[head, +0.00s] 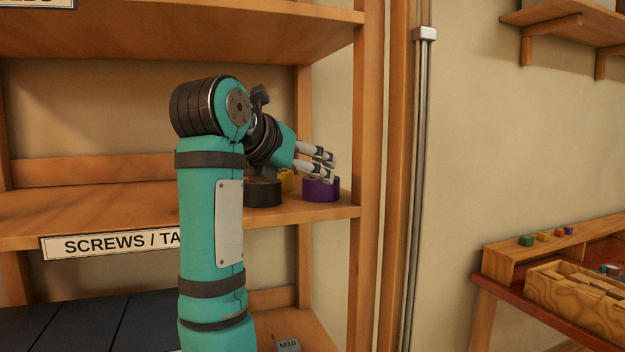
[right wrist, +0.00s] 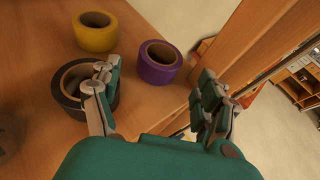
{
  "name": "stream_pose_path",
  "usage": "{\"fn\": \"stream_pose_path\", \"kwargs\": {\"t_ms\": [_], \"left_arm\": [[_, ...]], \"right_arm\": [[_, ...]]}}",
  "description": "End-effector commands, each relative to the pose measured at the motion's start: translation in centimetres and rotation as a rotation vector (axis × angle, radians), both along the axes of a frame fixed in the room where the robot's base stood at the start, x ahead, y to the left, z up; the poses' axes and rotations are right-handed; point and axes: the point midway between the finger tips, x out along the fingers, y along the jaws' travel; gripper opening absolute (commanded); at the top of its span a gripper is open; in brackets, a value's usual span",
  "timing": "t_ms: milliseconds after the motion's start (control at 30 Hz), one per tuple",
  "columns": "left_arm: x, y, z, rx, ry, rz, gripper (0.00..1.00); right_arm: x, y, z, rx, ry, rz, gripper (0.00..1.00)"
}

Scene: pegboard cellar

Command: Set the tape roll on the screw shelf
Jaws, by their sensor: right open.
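The screw shelf (head: 110,208) is the wooden board behind the "SCREWS / TA…" label, partly hidden by my right arm. On it lie a purple tape roll (head: 321,190), a black tape roll (head: 263,193) and a yellow tape roll (head: 287,181) partly covered. My right gripper (head: 328,166) is open above the purple roll, at the shelf's right end. In the right wrist view, the purple roll (right wrist: 160,63) lies ahead of the open, empty fingers. The left fingers overlap the black roll (right wrist: 70,92); contact cannot be told. The yellow roll (right wrist: 95,33) lies farther away. My left gripper is not in view.
A wooden upright (head: 366,120) stands at the shelf's right end, close to my gripper. Another shelf board (head: 250,35) is overhead. The shelf is clear left of my arm. A bench with a wooden box (head: 575,296) stands at the right.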

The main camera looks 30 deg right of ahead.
Motion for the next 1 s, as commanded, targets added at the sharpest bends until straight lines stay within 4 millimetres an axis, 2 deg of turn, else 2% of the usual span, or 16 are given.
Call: {"fn": "stream_pose_path", "kwargs": {"t_ms": [100,300,1000], "left_arm": [[0.0,0.0,-0.3,0.000,0.000,0.000,0.86],[0.0,0.0,-0.4,0.001,-0.001,0.001,0.86],[0.2,0.0,-0.3,0.000,-0.003,0.002,0.86]], "right_arm": [[-0.9,1.6,0.7,0.001,-0.001,0.003,0.77],[-1.6,2.7,1.3,0.000,0.001,0.000,0.77],[-1.7,2.8,1.3,0.001,0.001,-0.001,0.77]]}}
